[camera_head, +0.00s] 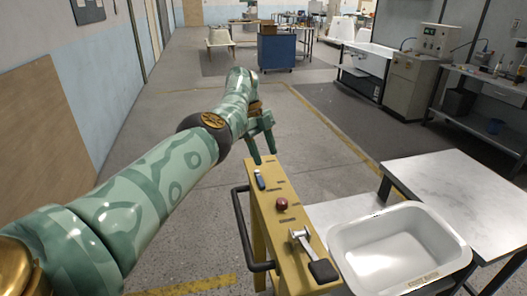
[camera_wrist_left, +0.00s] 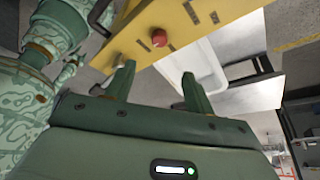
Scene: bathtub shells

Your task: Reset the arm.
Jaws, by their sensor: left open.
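My left arm reaches in from the left in the head view. Its gripper (camera_head: 262,146) is open and empty, at the far end of a yellow control panel (camera_head: 262,204). In the left wrist view, the two fingers of my left gripper (camera_wrist_left: 157,82) stand apart with nothing between them. The yellow panel also shows there (camera_wrist_left: 190,25), beyond the fingers. The panel carries a red button (camera_head: 282,204), a small blue switch (camera_head: 260,181) and a lever with a dark handle (camera_head: 322,271). My right gripper is not in view.
A white tub shell (camera_head: 405,248) sits on the pale worktable right of the panel. A dark bar handle (camera_head: 243,230) runs along the panel's left side. A grey machine (camera_head: 415,80) and a blue cabinet (camera_head: 277,50) stand farther off. The floor to the left is clear.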

